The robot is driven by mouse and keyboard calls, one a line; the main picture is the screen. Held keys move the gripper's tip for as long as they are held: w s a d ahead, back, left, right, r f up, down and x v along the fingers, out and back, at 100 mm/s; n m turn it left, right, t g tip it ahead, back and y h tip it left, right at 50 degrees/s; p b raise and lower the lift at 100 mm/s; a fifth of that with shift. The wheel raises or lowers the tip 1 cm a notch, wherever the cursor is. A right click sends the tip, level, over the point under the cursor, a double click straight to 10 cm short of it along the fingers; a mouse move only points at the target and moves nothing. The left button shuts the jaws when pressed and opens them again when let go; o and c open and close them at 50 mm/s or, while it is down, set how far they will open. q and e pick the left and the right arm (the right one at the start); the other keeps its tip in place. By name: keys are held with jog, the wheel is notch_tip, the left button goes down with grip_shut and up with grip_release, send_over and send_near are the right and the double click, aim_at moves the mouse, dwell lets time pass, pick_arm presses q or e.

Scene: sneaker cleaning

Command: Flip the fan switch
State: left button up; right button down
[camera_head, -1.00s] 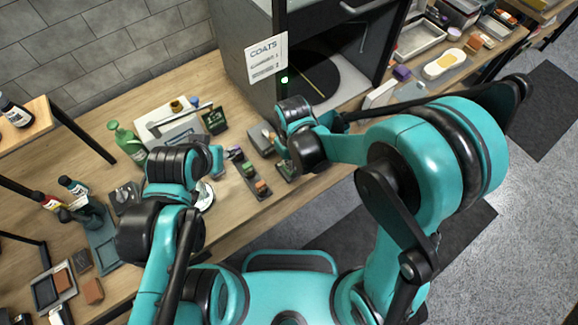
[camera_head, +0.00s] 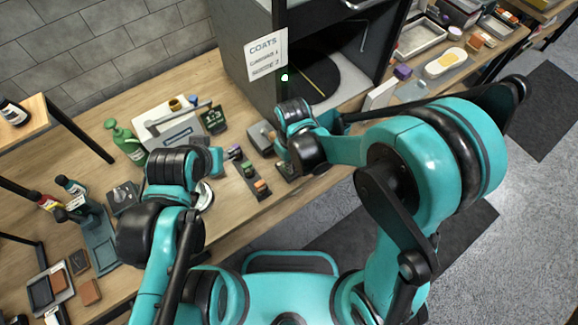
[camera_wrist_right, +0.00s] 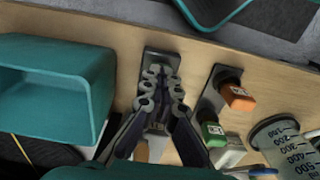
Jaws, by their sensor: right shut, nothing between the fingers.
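My right gripper (camera_wrist_right: 163,82) is shut and empty, with its tips over a small dark plate (camera_wrist_right: 158,62) on the wooden bench. The tips cover most of the plate, so any switch on it is hidden and I cannot tell if they touch. In the head view the plate (camera_head: 285,170) shows at the bench's front edge, below my right gripper (camera_head: 288,161). My left arm's end (camera_head: 212,160) hangs over the bench at left; its fingers cannot be made out.
A plate beside it carries an orange block (camera_wrist_right: 237,96) and a green block (camera_wrist_right: 213,132). A teal open box-shaped part (camera_wrist_right: 50,90) is at left in the wrist view. A grey box (camera_head: 262,137) stands before the dark cabinet (camera_head: 240,75). A measuring cup (camera_wrist_right: 282,140) is at lower right.

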jog(key=shift+f+b, duration=0.3)
jog(key=shift+f, duration=0.05)
jog(key=shift+r+p, duration=2.65)
jog(key=shift+r, duration=0.9)
